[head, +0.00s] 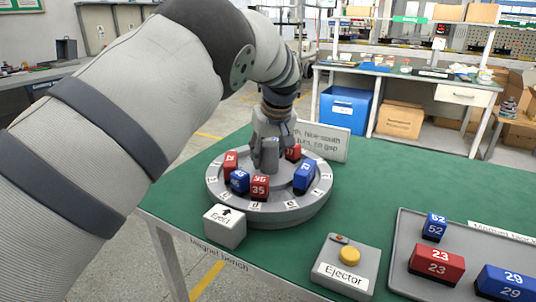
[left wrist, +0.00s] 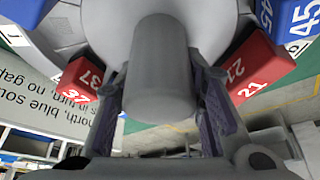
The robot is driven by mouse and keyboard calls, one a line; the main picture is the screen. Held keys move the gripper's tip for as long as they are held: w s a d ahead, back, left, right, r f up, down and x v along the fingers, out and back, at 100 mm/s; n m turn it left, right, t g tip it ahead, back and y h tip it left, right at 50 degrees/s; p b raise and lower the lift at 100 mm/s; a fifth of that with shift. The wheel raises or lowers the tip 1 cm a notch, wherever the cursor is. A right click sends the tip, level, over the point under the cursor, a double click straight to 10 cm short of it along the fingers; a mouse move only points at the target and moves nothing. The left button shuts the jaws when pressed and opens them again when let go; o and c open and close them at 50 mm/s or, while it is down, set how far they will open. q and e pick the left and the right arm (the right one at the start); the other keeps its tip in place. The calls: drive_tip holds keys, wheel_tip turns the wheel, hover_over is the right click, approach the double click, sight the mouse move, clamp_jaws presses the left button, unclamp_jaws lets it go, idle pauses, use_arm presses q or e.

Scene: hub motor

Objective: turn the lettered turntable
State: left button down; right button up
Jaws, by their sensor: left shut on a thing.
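The round grey turntable (head: 285,213) stands on the green bench, with letters on small white labels around its rim. Red and blue numbered blocks sit on it, among them a red 35 (head: 260,188), a blue block (head: 304,176) and a red 37 (head: 293,152). My left gripper (head: 268,150) reaches down over the middle of the turntable. In the left wrist view its two fingers are shut on the turntable's grey upright post (left wrist: 160,75), one on each side. A red 37 (left wrist: 82,78) and a red 21 (left wrist: 248,65) show beside the fingers. My right gripper is out of view.
A white Eject block (head: 225,227) stands at the turntable's front left. An Ejector box (head: 345,268) with a yellow button is in front. A grey tray (head: 398,262) with numbered blocks lies at right. A text sign (head: 322,141) stands close behind the turntable.

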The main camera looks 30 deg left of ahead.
use_arm(q)
drive_tip(key=shift+s+f+n+g+y+b, duration=0.15)
drive_tip(key=shift+n+g+b, duration=0.2)
drive_tip(key=shift+n, duration=0.5)
drive_tip(key=shift+n+g+y+b, duration=0.1)
drive_tip(key=shift+n+g+b, duration=0.25)
drive_tip(key=shift+n, duration=0.55)
drive_tip(key=shift+s+f+n+g+y+b, duration=0.15)
drive_tip(key=shift+n+b, duration=0.25)
drive_tip(key=shift+n, duration=0.45)
drive_tip(key=shift+s+a+r+n+g+b, duration=0.1)
drive_tip(key=shift+n+g+b, duration=0.2)
drive_tip(key=shift+n, duration=0.3)
drive_tip(key=shift+s+n+g+b, duration=0.15)
drive_tip(key=shift+n+b, duration=0.15)
drive_tip(key=shift+n, duration=0.3)
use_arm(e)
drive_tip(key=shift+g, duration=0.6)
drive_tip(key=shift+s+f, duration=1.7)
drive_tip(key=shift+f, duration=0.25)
use_arm(q)
drive_tip(key=shift+r+n, duration=0.1)
drive_tip(key=shift+n, duration=0.4)
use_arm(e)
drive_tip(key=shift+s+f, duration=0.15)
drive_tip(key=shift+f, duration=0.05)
use_arm(q)
drive_tip(key=c, duration=1)
unclamp_jaws()
drive_tip(key=shift+r, duration=0.15)
